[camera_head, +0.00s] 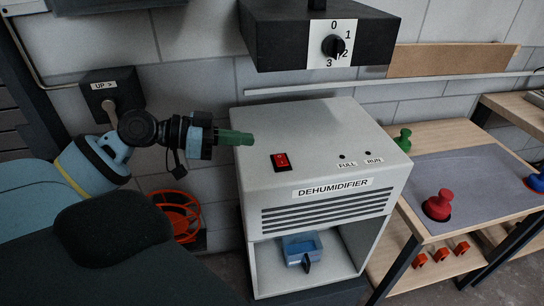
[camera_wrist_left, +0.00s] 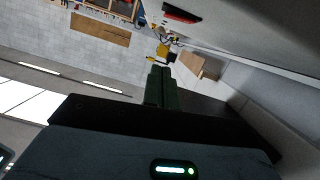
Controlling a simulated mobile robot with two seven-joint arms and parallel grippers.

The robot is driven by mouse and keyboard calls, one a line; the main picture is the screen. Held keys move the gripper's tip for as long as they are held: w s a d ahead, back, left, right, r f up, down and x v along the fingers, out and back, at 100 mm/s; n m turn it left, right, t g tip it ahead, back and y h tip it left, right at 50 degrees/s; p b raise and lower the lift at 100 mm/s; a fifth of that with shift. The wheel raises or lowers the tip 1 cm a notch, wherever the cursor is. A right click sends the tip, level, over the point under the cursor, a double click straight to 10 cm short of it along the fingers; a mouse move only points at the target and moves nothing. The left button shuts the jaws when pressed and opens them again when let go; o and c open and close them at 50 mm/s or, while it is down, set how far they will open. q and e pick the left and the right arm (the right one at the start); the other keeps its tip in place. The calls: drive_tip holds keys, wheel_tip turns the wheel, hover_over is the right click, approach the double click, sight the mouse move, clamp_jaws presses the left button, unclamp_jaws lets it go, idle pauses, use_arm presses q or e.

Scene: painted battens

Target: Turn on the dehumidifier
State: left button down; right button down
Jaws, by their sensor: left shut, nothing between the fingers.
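The dehumidifier (camera_head: 325,190) is a pale grey box with a black vent and a name label. A red rocker switch (camera_head: 281,161) in a black frame sits on its top, near the front left. Two small dark dots labelled FULL and RUN (camera_head: 368,153) are to the right and look unlit. My left gripper (camera_head: 241,138) has green fingers, shut and empty, over the top's left edge, left of and apart from the switch. In the left wrist view the shut fingers (camera_wrist_left: 161,87) point toward the upper middle, and the red switch (camera_wrist_left: 182,14) shows above them. My right gripper is out of view.
A black box with a numbered dial (camera_head: 334,46) hangs above the dehumidifier's back. A blue bin (camera_head: 302,248) sits in its lower opening. A wooden bench (camera_head: 460,180) with red and green knobs stands right. A red round frame (camera_head: 177,215) is low at left.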

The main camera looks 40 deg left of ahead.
sight(272, 169)
use_arm(q)
drive_tip(key=x, duration=0.4)
drive_tip(key=shift+r, duration=0.1)
drive_tip(key=shift+x, duration=1.45)
drive_tip(key=shift+s+d+f+p, duration=0.1)
drive_tip(key=shift+f+p, duration=0.05)
drive_tip(key=shift+f, duration=0.9)
drive_tip(key=shift+s+d+f+p, duration=0.1)
drive_tip(key=shift+f+p, duration=0.05)
drive_tip(key=shift+f, duration=0.85)
